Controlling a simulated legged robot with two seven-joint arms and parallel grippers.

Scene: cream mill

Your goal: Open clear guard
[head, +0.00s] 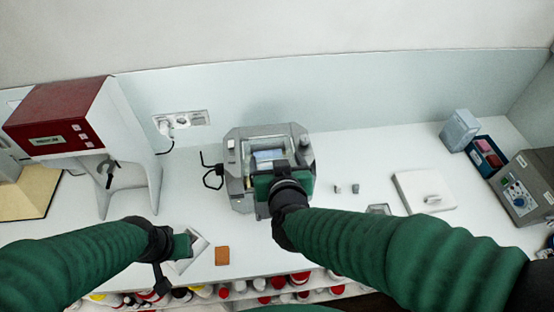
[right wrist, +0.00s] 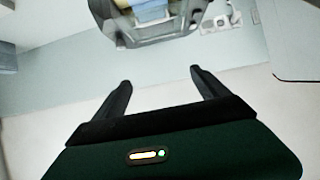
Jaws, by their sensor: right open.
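The cream mill (head: 236,145) is a grey machine at the middle of the counter, with a light blue part (head: 268,155) inside its top opening. A see-through pane seems to cover that opening, but its edges are hard to make out. My right gripper (head: 277,180) is in front of the mill and hides part of its front. In the right wrist view my right gripper (right wrist: 160,78) is open and empty, and the mill (right wrist: 165,32) lies beyond the fingertips, apart from them. My left gripper (head: 181,246) is low at the left; its fingers are unclear.
A red and white machine (head: 70,115) stands at the left. A wall socket (head: 182,122) with a plugged cable is behind. A white slab (head: 423,190), bins and a grey control box (head: 525,190) are at the right. An orange-brown square (head: 222,256) lies near the front edge.

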